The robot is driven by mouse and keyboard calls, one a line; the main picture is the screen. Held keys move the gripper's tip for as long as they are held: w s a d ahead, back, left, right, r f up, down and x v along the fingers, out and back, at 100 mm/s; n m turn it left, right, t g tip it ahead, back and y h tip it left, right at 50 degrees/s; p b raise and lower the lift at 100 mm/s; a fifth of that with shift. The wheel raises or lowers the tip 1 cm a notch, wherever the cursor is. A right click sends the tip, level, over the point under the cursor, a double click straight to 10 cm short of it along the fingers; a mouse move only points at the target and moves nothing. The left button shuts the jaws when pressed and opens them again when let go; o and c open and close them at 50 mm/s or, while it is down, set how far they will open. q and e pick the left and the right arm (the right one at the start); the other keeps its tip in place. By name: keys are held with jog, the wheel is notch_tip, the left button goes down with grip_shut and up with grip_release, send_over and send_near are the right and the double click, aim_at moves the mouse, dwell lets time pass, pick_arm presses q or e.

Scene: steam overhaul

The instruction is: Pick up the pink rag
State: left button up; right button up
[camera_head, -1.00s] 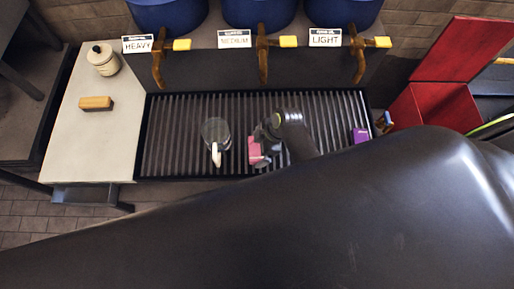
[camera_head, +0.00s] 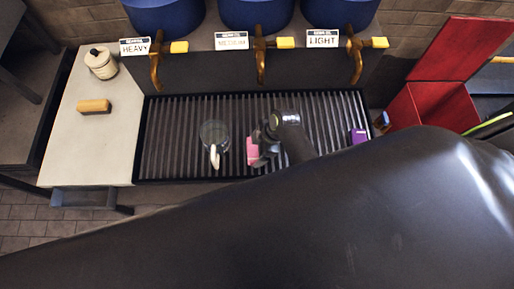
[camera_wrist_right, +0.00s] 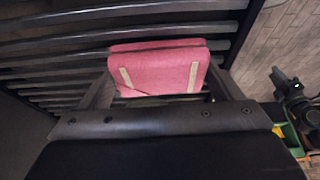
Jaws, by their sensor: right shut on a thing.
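The pink rag (camera_head: 253,152) is at the middle of the slatted grate, beside my right gripper (camera_head: 259,150). In the right wrist view the folded pink rag (camera_wrist_right: 160,68) sits between the two fingers of my right gripper (camera_wrist_right: 158,92), which are shut on it. Dark slats show behind it; I cannot tell whether the rag still touches them. My left gripper does not show in the head view.
A clear mug (camera_head: 214,137) with a pale handle stands on the grate (camera_head: 170,150) left of the rag. A purple item (camera_head: 358,136) lies at right. A tan block (camera_head: 94,106) and a lidded jar (camera_head: 101,62) are on the pale counter. Brass taps (camera_head: 260,62) stand behind.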

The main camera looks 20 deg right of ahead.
notch_tip(320, 180, up, 10)
jog(key=shift+f+b, duration=0.15)
jog(key=shift+b, duration=0.15)
dwell(0.3)
